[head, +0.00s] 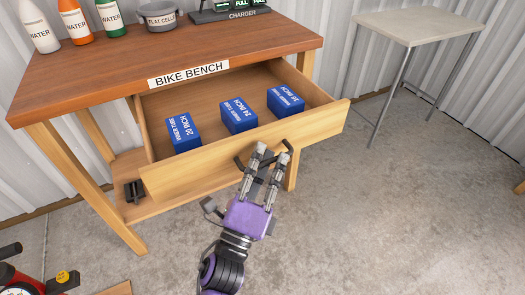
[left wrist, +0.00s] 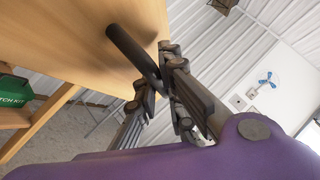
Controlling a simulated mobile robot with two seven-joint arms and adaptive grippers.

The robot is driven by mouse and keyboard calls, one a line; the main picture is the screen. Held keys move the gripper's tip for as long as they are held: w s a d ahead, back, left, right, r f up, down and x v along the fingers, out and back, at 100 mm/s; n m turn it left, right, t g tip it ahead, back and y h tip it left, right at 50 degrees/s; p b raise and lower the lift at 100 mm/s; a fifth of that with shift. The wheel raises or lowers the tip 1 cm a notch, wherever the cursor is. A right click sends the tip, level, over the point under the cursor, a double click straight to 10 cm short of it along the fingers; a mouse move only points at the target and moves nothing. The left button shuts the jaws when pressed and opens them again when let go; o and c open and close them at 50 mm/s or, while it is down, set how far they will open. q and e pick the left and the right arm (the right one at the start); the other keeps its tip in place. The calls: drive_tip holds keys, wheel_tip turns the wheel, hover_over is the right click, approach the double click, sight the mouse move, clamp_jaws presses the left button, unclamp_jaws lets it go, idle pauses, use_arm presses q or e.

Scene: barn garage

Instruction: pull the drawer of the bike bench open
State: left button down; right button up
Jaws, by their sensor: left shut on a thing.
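The bike bench (head: 110,60) is a wooden table with a "BIKE BENCH" label on its front edge. Its drawer (head: 322,119) stands pulled well out, and three blue inner tube boxes (head: 238,116) lie inside. My left gripper (head: 270,152) is at the drawer front, with its fingers closed around the dark bar handle (head: 242,162). In the left wrist view the handle (left wrist: 132,50) runs between the fingertips (left wrist: 163,70), against the wooden drawer front. My right gripper is in neither view.
Bottles (head: 76,22), a "FLAT CELLS" pot (head: 158,17) and a charger (head: 228,14) stand on the bench top. A small grey table (head: 422,25) is at the right. Part of a red object (head: 55,285) shows at the lower left. The concrete floor at the right is clear.

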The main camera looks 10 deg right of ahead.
use_arm(q)
drive_tip(key=shift+f, duration=0.1)
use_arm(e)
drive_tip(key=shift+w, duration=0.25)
use_arm(q)
drive_tip(key=c, duration=2.1)
unclamp_jaws()
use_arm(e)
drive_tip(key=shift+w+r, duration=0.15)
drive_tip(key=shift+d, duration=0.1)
use_arm(q)
drive_tip(key=shift+s+a+f, duration=0.15)
drive_tip(key=shift+s, duration=0.1)
drive_tip(key=v, duration=1.1)
drive_tip(key=shift+s+a, duration=0.1)
drive_tip(key=shift+s, duration=0.1)
